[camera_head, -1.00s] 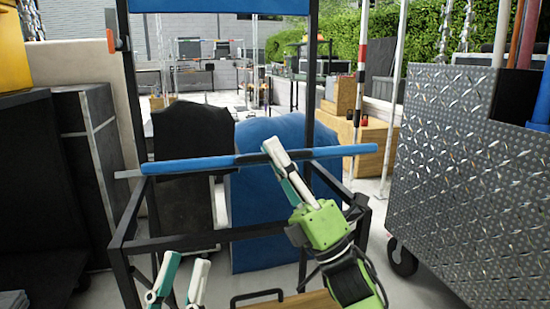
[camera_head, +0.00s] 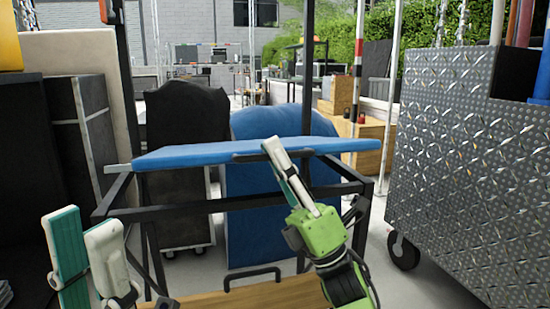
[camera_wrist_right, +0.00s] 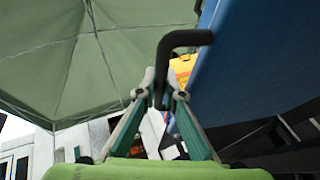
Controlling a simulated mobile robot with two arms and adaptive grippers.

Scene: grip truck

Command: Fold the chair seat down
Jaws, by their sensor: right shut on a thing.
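The chair seat is a blue panel (camera_head: 200,154) lying across a black metal frame (camera_head: 190,210) in the head view, with its broad face showing as a shallow slope. My right gripper (camera_head: 272,147) is at the seat's near edge, shut on a black handle. In the right wrist view the bent black handle (camera_wrist_right: 185,40) runs between the fingertips, beside the blue seat panel (camera_wrist_right: 255,60). My left gripper (camera_head: 85,220) is open and empty at the lower left, its fingers pointing up, left of the frame.
A wooden board (camera_head: 255,294) with a black handle is low in front. A diamond-plate metal cart (camera_head: 460,150) stands close on the right. Dark cabinets (camera_head: 60,150) stand on the left. Black and blue covered items (camera_head: 265,200) are behind the frame.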

